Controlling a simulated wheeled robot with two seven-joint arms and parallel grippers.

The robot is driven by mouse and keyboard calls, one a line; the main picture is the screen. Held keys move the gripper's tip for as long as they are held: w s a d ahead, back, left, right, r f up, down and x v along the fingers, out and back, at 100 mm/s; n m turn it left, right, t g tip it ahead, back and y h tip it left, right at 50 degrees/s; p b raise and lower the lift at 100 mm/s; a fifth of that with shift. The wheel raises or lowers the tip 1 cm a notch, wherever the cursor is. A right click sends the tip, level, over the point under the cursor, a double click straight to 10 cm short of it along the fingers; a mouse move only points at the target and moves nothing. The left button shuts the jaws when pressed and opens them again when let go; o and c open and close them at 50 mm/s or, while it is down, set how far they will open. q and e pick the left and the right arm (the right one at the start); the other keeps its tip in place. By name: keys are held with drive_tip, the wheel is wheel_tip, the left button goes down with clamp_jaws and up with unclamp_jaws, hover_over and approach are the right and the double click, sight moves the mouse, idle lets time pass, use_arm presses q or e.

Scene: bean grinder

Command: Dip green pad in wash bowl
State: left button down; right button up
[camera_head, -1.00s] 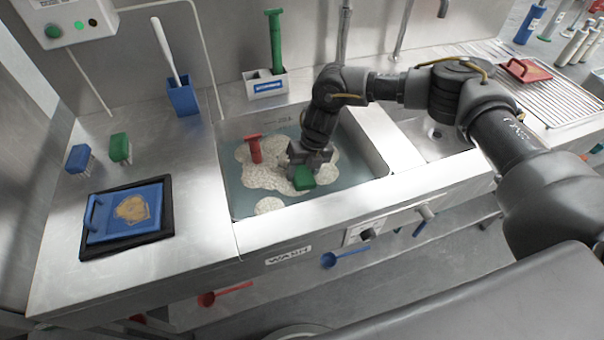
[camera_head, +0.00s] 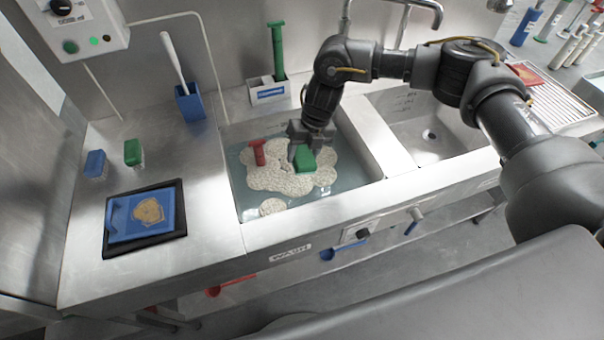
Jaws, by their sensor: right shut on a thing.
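The wash bowl (camera_head: 236,201) is the left basin in the steel counter, labelled WASH on its front. It holds water with patches of pale foam. My right gripper (camera_head: 300,155) reaches down into the basin and is shut on the green pad (camera_head: 305,160). The pad is low in the basin, over or at the foam; I cannot tell how deep it sits. The gripper's fingers partly hide it. My left gripper is not in view.
A red-handled tool (camera_head: 258,152) stands in the foam left of the gripper. A second basin (camera_head: 430,135) lies to the right. Left are a blue board (camera_head: 140,214) on a black tray, blue (camera_head: 95,163) and green (camera_head: 132,152) brushes, and a blue holder (camera_head: 190,104).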

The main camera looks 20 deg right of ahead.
sight(303, 153)
drive_tip(key=p+v, duration=0.1)
drive_tip(key=v, duration=0.1)
drive_tip(key=a+p+v, duration=0.1)
drive_tip(key=v, duration=0.1)
drive_tip(key=p+v, duration=0.2)
drive_tip(key=shift+a+r, duration=0.25)
drive_tip(key=shift+r, duration=0.25)
